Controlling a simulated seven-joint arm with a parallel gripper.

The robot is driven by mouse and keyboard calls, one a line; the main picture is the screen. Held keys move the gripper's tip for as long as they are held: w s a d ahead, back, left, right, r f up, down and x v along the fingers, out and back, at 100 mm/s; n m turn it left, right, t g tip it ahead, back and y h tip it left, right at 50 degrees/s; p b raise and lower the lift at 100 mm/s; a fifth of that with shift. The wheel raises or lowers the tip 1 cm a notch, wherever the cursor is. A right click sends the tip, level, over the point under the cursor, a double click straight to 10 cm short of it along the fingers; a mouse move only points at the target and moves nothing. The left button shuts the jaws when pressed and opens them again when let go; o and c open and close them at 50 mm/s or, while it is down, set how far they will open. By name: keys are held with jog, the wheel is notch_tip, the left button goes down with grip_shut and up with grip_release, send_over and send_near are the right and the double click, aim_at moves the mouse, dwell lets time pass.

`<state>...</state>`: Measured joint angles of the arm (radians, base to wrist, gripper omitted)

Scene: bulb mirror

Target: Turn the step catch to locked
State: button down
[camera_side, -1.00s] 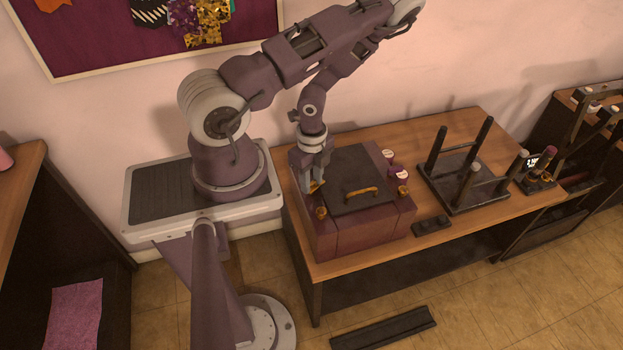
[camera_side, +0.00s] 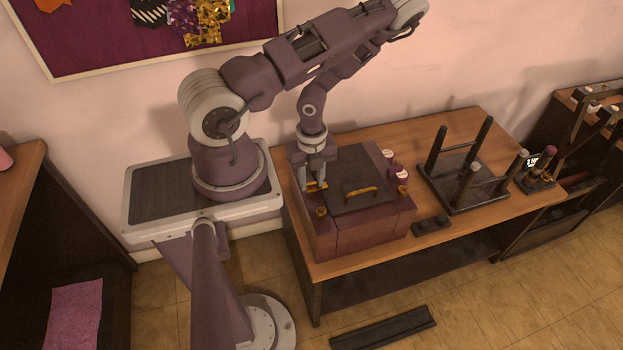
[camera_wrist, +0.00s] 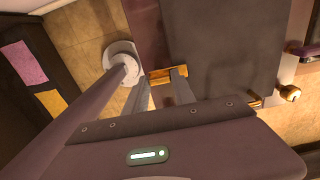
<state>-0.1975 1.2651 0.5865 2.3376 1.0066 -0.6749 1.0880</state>
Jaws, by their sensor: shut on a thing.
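The step catch appears to be the small brass bar (camera_side: 318,186) on the left part of the maroon box's top (camera_side: 350,229). My gripper (camera_side: 314,183) points down at it and is shut on it. In the wrist view the brass bar (camera_wrist: 168,73) lies across the tips of my two fingers (camera_wrist: 163,85), beside the dark lid (camera_wrist: 225,45). The fingers hide part of the catch, and no locked mark can be made out.
The dark lid has a brass handle (camera_side: 361,191). Brass knobs stand at the box's front left (camera_side: 321,212) and right (camera_side: 403,190). An upturned black stool-like frame (camera_side: 466,178) and a small black block (camera_side: 431,225) are on the table to the right.

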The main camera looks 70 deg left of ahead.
aim_at(311, 183)
dwell(0.3)
jog(key=c, duration=1)
grip_release()
jog(key=shift+c, duration=0.2)
notch_tip(311, 183, up, 7)
jog(key=shift+r, duration=0.1)
